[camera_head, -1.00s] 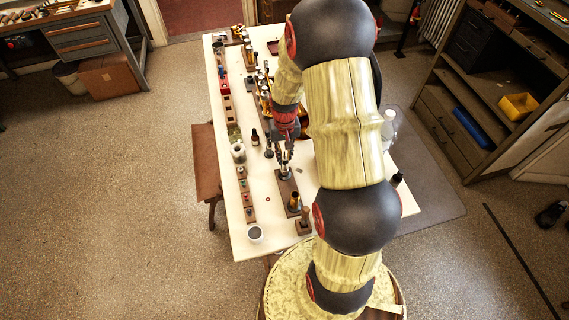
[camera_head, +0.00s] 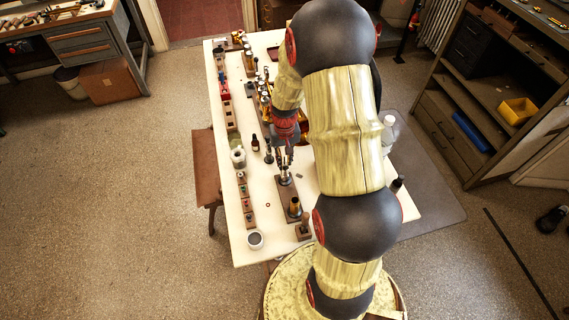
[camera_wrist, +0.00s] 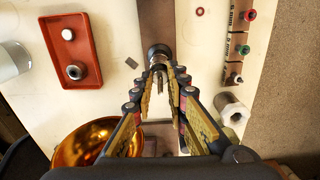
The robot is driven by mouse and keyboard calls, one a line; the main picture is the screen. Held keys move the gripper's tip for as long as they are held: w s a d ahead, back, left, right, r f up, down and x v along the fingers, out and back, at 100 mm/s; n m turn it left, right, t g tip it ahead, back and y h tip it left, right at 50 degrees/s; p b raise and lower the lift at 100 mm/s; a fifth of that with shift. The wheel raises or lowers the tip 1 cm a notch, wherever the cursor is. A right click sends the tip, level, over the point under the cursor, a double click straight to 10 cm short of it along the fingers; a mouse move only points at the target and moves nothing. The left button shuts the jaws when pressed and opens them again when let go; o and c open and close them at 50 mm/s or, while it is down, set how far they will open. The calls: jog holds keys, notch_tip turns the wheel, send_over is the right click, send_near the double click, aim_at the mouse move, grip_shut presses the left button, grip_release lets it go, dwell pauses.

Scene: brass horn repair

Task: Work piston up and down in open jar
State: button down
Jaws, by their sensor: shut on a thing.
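My gripper (camera_head: 285,161) is over the left part of the white table in the head view. In the wrist view my gripper (camera_wrist: 166,78) has its fingertips close together on a slim metal piece, which I take to be the piston (camera_wrist: 158,62). It stands roughly upright above a brown board. A round, pale-rimmed thing at its foot, perhaps the open jar (camera_head: 284,180), sits on that board in the head view. The fingers hide much of the piston and jar, so I cannot tell how deep the piston sits.
A red tray (camera_wrist: 82,75) with a metal part stands left in the wrist view, beside a clear container (camera_wrist: 10,62). A brass bowl-like surface (camera_wrist: 88,143) is below it. Small coloured parts on a strip (camera_wrist: 238,50) and a white roll (camera_wrist: 232,108) are at right.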

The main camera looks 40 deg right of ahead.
notch_tip(320, 180, up, 10)
jog(key=shift+w+f+p, duration=0.15)
jog(key=shift+p, duration=0.8)
jog(key=shift+r+p, duration=0.7)
jog(key=shift+r, duration=0.35)
